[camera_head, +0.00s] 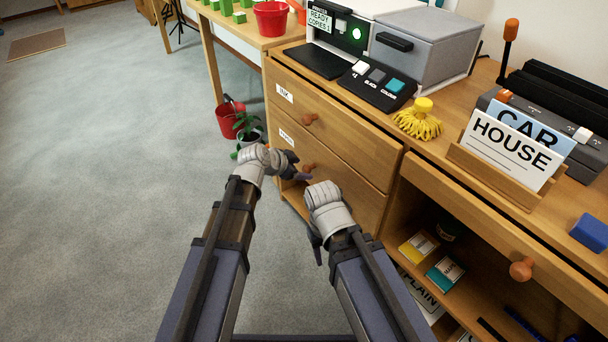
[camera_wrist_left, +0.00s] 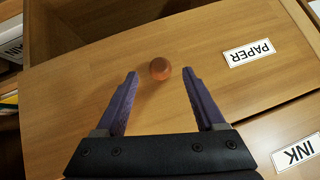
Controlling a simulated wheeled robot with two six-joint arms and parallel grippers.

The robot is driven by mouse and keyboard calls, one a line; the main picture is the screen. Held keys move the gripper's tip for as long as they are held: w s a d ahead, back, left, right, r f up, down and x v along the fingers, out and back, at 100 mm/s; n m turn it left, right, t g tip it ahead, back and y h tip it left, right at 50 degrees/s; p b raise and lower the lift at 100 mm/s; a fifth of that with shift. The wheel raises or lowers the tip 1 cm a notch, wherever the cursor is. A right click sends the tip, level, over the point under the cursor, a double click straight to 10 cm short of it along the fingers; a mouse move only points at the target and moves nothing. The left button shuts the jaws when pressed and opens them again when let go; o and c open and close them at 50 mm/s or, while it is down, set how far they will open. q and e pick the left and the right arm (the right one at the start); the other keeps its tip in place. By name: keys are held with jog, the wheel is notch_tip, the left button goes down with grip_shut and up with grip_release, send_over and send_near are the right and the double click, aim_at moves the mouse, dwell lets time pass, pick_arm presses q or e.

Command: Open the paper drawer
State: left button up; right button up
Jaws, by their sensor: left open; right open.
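The paper drawer (camera_head: 345,185) is the lower drawer at the left end of the wooden cabinet, and it looks shut. Its front fills much of the left wrist view (camera_wrist_left: 60,105), with a PAPER label (camera_wrist_left: 249,53). Its round orange-brown knob (camera_head: 309,168) also shows in the left wrist view (camera_wrist_left: 160,68). My left gripper (camera_head: 299,168) is at the drawer front, its open fingers (camera_wrist_left: 160,77) on either side of the knob, which sits about level with the fingertips; contact cannot be told. My right gripper (camera_head: 317,252) is open and empty, lower and nearer, pointing down.
The ink drawer (camera_head: 335,122) with its own knob (camera_head: 310,119) is directly above. Right of the drawers is an open shelf with a yellow box (camera_head: 418,247) and a teal box (camera_head: 445,272). A red bucket (camera_head: 230,118) and a plant (camera_head: 247,126) stand on the floor beyond. The carpet (camera_head: 110,150) at left is clear.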

pick_arm(q)
jog(key=b+x, duration=0.1)
jog(key=x, duration=0.1)
jog(key=shift+w+d+f, duration=0.15)
jog(key=shift+w+f, duration=0.1)
grip_shut()
dwell(0.4)
dwell(0.8)
